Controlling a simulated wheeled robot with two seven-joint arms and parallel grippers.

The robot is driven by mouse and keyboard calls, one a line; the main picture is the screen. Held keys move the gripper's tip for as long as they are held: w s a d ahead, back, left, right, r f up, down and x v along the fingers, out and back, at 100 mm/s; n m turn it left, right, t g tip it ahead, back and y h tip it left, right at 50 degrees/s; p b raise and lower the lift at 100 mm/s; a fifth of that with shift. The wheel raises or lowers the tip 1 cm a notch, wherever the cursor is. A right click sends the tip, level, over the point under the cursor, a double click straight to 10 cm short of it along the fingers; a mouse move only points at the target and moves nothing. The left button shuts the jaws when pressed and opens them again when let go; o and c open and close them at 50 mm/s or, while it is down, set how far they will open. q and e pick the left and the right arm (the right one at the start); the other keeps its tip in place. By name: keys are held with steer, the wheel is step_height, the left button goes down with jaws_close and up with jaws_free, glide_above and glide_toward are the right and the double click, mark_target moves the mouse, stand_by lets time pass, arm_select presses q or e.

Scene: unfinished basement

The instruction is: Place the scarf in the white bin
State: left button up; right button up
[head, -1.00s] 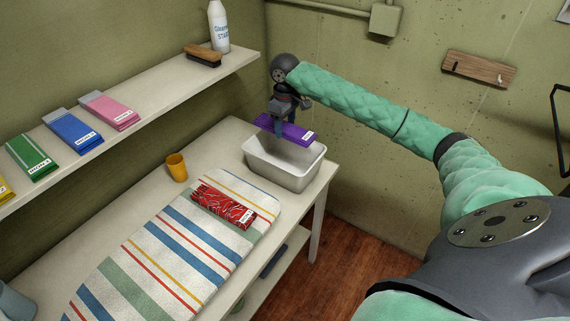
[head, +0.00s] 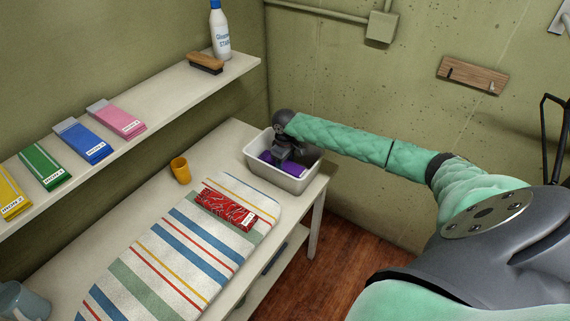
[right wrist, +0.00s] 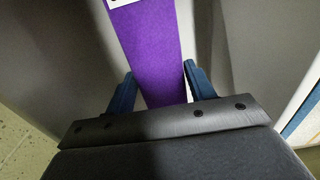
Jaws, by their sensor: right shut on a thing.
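A folded purple cloth with a white label, which appears to be the scarf (head: 290,167), is inside the white bin (head: 270,175), below its rim. The bin is a shiny, pale rectangular tub at the far right end of the table. My right gripper (head: 280,158) reaches down into the bin and is shut on the purple cloth. In the right wrist view the purple cloth (right wrist: 150,55) runs between the two blue fingers of the gripper (right wrist: 157,78), with pale bin walls around. Whether the cloth touches the bin floor is hidden. My left gripper is not in view.
A yellow cup (head: 181,170) stands behind the mat. The shelf (head: 150,112) above holds several colored packets, a brush (head: 205,63) and a bottle (head: 220,32).

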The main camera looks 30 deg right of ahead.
mark_target(285, 164)
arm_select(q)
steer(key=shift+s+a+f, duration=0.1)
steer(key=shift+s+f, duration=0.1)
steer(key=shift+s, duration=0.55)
arm_select(e)
steer(key=shift+f, duration=0.85)
steer(key=shift+f, duration=0.1)
steer(key=o, duration=1)
steer(key=shift+r, duration=0.55)
step_height(285, 164, up, 4)
steer(key=shift+r+b, duration=0.1)
steer(key=shift+b, duration=1.15)
step_height(285, 164, up, 6)
steer(key=shift+f+b, duration=0.1)
steer(key=shift+b, duration=0.85)
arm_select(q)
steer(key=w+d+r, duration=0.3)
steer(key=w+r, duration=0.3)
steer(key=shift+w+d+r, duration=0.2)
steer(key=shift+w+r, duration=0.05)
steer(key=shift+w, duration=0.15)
arm_select(e)
steer(key=shift+r, duration=0.6)
